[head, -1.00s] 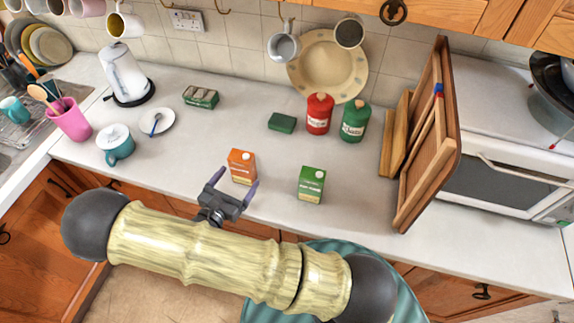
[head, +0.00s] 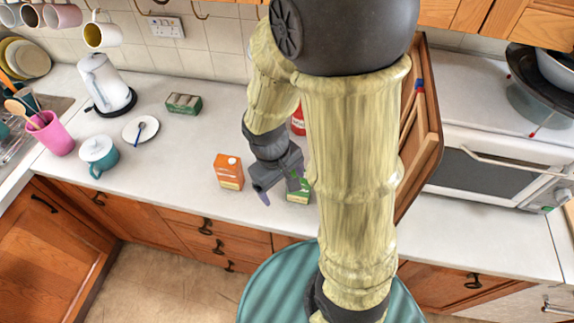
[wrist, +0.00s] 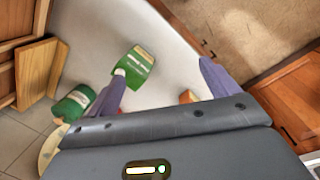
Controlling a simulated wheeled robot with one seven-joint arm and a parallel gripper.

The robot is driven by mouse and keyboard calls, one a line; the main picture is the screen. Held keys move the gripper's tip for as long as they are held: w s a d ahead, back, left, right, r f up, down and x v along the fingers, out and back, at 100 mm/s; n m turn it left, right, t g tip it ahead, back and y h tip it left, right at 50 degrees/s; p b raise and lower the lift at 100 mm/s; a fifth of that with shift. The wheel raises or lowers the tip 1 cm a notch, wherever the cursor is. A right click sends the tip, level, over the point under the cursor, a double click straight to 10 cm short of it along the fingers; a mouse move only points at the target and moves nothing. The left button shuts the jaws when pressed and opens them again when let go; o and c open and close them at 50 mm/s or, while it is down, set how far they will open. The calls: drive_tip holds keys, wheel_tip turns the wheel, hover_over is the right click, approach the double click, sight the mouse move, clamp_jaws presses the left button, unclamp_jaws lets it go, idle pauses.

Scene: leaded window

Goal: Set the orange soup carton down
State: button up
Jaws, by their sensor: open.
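The orange soup carton (head: 229,171) stands upright on the worktop, left of my gripper (head: 279,190) and apart from it in the head view. In the wrist view only a small orange patch of the carton (wrist: 187,97) shows past the gripper body; the rest is hidden. My gripper is open, with its two purple fingers spread and nothing held. A green carton (head: 299,197) stands on the worktop partly hidden behind the gripper. In the wrist view the green carton (wrist: 139,62) lies beyond the left finger's tip.
A green canister (wrist: 75,103) and wooden boards (wrist: 37,72) show in the wrist view. A red canister (head: 298,121) is mostly hidden by my arm. A teal mug (head: 99,155), saucer (head: 141,130) and green box (head: 184,104) stand left.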

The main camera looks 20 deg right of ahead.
drive_tip(key=r+m+t, duration=0.1)
drive_tip(key=d+r+m+t+y, duration=0.1)
drive_tip(key=r, duration=0.1)
drive_tip(key=r+m, duration=0.1)
drive_tip(key=m, duration=0.1)
drive_tip(key=shift+w+d+r+t+y, duration=0.2)
drive_tip(key=shift+w+r+t+y, duration=0.1)
drive_tip(key=shift+w+t, duration=0.1)
